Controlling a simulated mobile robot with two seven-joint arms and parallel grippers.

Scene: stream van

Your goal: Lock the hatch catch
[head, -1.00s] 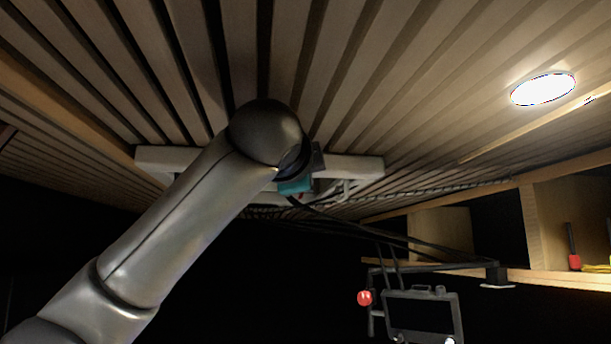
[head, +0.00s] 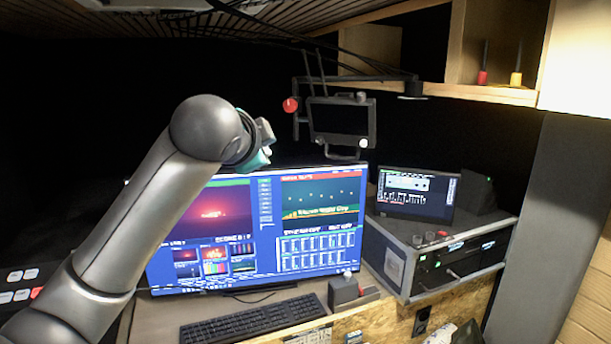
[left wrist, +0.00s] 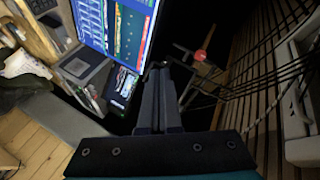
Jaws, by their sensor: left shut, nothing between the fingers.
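My left gripper (head: 264,142) is in front of the large monitor's top edge, partly hidden behind my own wrist. In the left wrist view its two dark fingers (left wrist: 159,98) are together with nothing between them. A pale ceiling frame (head: 160,4), probably the hatch, is cut off at the top of the head view. A white frame with rounded edges (left wrist: 298,95) also shows at the right of the left wrist view, apart from the fingers. I cannot make out the catch in either view. My right gripper is not in view.
A large lit monitor (head: 330,230) stands behind a keyboard (head: 250,322). To its right are a laptop-like screen (head: 418,195) and a rack case (head: 440,255). A small screen on an arm (head: 342,122) hangs above, near my gripper. Black cables run along the ceiling.

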